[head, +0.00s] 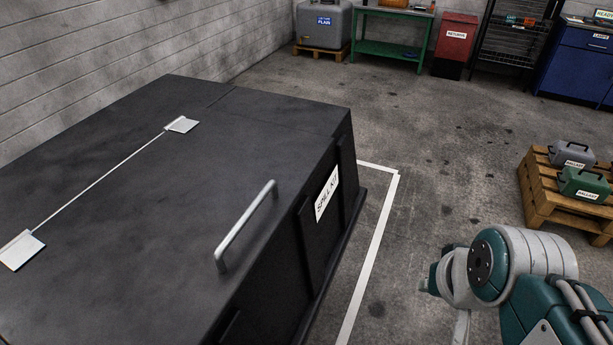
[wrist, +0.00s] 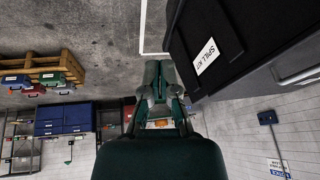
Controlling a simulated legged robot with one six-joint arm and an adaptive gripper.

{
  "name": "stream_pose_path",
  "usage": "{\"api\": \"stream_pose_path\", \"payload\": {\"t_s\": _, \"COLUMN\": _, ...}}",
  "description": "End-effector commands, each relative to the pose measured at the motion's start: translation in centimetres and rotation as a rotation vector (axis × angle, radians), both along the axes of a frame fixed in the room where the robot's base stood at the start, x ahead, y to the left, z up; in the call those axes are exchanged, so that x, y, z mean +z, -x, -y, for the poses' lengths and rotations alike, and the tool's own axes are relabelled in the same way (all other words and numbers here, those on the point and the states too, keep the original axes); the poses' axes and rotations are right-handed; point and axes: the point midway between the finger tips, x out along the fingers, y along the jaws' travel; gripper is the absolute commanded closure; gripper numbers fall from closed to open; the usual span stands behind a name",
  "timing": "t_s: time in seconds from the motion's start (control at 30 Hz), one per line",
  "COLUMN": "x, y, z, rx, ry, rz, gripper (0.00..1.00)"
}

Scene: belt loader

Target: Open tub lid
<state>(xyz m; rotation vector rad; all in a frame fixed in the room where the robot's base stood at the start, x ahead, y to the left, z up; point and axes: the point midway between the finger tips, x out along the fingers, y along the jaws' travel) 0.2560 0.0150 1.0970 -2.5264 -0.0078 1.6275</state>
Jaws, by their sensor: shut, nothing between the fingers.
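The black tub (head: 275,290) stands at the left in the head view, with a "SPILL KIT" label (head: 327,193) on its front side. Its flat black lid (head: 190,210) lies closed, with a pale metal bar handle (head: 246,226) near the front edge and two light hinge plates (head: 182,125) joined by a thin rod. In the wrist view the tub (wrist: 245,30) is at the upper right. My gripper (wrist: 158,68) is shut and empty there, in front of the tub's labelled side and apart from the handle. In the head view my arm is at the lower right; its fingers are not clear.
A wooden pallet (head: 545,205) with grey and green cases is at the right. A white floor line (head: 370,250) runs beside the tub. A block wall (head: 90,55) is behind it at left. A green bench (head: 390,48), red bin (head: 455,40) and blue cabinet (head: 580,65) stand far back. The middle floor is clear.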

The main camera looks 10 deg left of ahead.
Motion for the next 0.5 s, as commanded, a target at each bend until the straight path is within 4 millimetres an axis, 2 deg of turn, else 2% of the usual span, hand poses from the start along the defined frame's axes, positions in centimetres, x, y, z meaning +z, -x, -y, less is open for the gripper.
{"api": "stream_pose_path", "payload": {"t_s": 0.27, "x": -2.7, "y": -3.9, "z": -6.1, "rx": -0.325, "ry": -0.480, "rz": -0.334, "gripper": 1.00}}
{"api": "stream_pose_path", "payload": {"t_s": 0.5, "x": -4.0, "y": -8.7, "z": -10.7, "rx": -0.660, "ry": -0.866, "rz": -0.641, "gripper": 1.00}}
